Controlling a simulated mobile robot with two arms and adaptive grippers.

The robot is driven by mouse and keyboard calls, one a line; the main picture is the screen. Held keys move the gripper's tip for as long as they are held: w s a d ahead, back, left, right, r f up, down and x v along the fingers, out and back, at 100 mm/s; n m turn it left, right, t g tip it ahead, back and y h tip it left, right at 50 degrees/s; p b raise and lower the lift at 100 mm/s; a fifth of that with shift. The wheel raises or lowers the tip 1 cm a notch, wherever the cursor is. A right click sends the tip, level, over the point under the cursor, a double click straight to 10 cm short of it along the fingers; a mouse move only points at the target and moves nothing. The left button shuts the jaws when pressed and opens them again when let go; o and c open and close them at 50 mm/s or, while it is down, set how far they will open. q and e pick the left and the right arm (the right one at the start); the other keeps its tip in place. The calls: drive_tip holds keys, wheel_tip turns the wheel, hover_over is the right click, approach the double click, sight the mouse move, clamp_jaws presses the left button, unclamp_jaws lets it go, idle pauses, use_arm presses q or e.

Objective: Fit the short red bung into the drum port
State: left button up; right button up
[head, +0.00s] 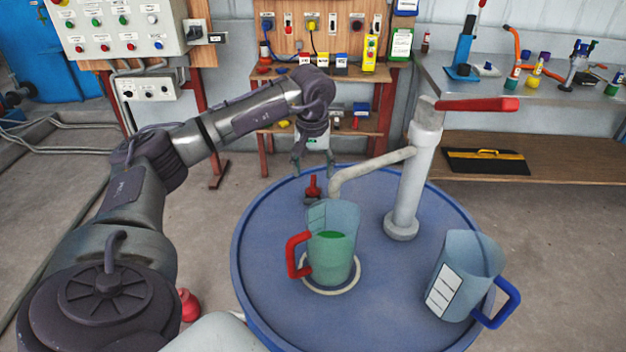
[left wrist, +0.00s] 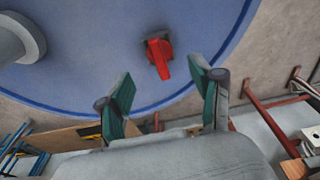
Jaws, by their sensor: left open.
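A small red piece (head: 313,187), which may be the short red bung, is at the far side of the blue drum's (head: 262,285) top. In the left wrist view the red piece (left wrist: 160,58) has a narrow upper part over a darker base. I cannot tell whether it sits in a port; no empty port is clear. My left gripper (head: 313,165) is open and empty, pointing down just above and behind it. In the left wrist view the two green-padded fingertips (left wrist: 167,82) are apart, with the red piece beyond their gap, not between them.
A grey pump (head: 405,190) with a red handle stands on the drum. A red-handled jug (head: 331,255) with green liquid is under its spout; a blue-handled jug (head: 462,275) is at the right. Another red object (head: 190,305) shows at lower left beside my arm.

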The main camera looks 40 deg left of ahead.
sight(313, 185)
use_arm(q)
wheel_tip(313, 185, up, 7)
drive_tip(key=shift+s+d+f, duration=0.15)
drive_tip(key=shift+s+d, duration=0.1)
drive_tip(key=shift+s, duration=0.1)
idle(0.3)
